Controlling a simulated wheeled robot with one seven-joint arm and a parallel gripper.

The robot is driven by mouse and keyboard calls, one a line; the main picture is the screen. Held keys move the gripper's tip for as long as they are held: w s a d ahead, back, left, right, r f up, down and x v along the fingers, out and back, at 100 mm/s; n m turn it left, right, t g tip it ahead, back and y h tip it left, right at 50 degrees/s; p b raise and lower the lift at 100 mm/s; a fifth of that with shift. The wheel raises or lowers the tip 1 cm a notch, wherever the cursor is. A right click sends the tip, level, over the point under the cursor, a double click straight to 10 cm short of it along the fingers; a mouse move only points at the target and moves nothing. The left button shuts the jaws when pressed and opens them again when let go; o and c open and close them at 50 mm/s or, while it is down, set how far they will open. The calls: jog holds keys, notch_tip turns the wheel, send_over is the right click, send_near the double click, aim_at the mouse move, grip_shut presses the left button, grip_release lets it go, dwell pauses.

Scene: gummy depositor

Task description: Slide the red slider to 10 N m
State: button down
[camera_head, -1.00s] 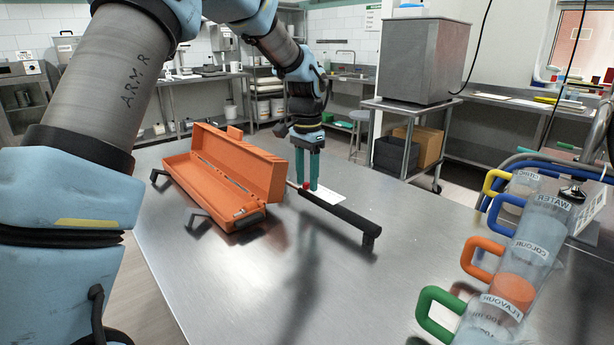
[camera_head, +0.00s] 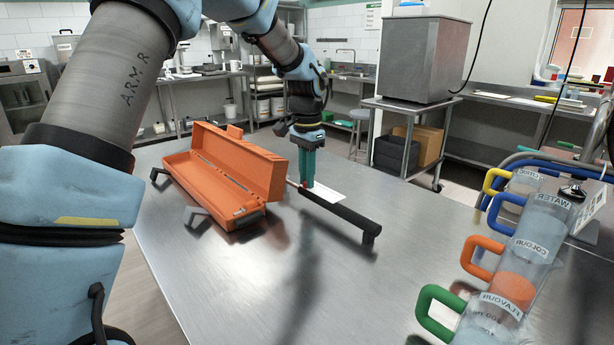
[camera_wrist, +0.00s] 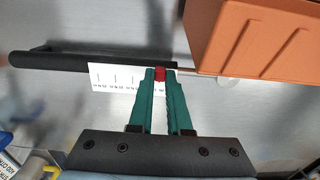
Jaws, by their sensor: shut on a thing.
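The torque wrench lies on the steel table, its black handle (camera_head: 345,215) toward the front right. The wrist view shows the handle (camera_wrist: 60,60) on the left and a thin shaft running right. The small red slider (camera_wrist: 160,73) sits between my green fingertips near the right end of the white scale card (camera_wrist: 112,78). The card (camera_head: 328,195) has several marks; its numbers are too small to read. My gripper (camera_head: 307,185) points down at the wrench, its fingers (camera_wrist: 160,76) shut on the slider. The fingers hide part of the card.
An open orange case (camera_head: 225,175) stands close left of the wrench; it (camera_wrist: 255,40) is near the fingers at right in the wrist view. Jugs with coloured handles (camera_head: 475,255) stand at the table's right. The table's front middle (camera_head: 290,290) is clear.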

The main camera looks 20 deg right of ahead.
dwell(0.8)
jog(key=shift+s+d, duration=0.2)
jog(key=shift+s, duration=0.4)
jog(key=c, duration=0.8)
grip_release()
jog(key=shift+c, duration=0.2)
notch_tip(320, 180, up, 11)
jog(key=b, duration=0.1)
jog(key=shift+f, duration=0.1)
